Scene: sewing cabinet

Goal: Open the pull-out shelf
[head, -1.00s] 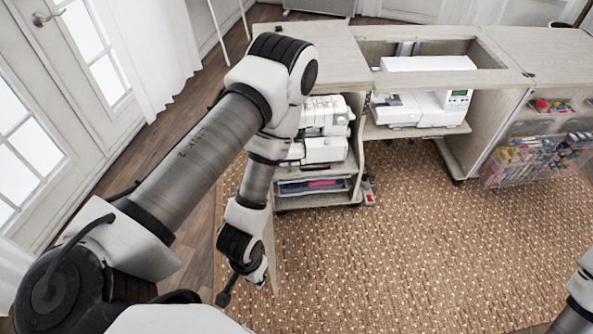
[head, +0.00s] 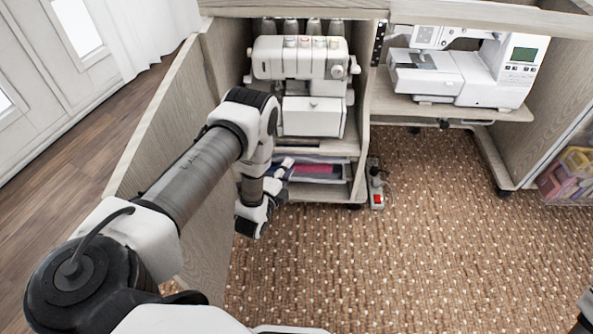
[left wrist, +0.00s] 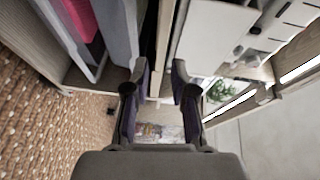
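The pull-out shelf (head: 345,147) appears to be the pale board under the white serger (head: 298,62) in the left bay of the cabinet. It looks pushed in. My left gripper (head: 286,167) is low in front of this bay, at the left part of the board's front edge. In the left wrist view my left gripper (left wrist: 160,70) has its two fingers apart, with a board edge (left wrist: 166,40) running in line with the gap between them. I cannot tell whether they touch it. My right gripper is not in view; only a bit of my right arm shows.
A clear drawer with pink contents (head: 318,170) sits below the shelf. An open cabinet door (head: 165,120) stands left of my arm. A power strip (head: 376,185) lies right of the bay. A sewing machine (head: 470,75) stands further right. The carpet (head: 400,260) in front is clear.

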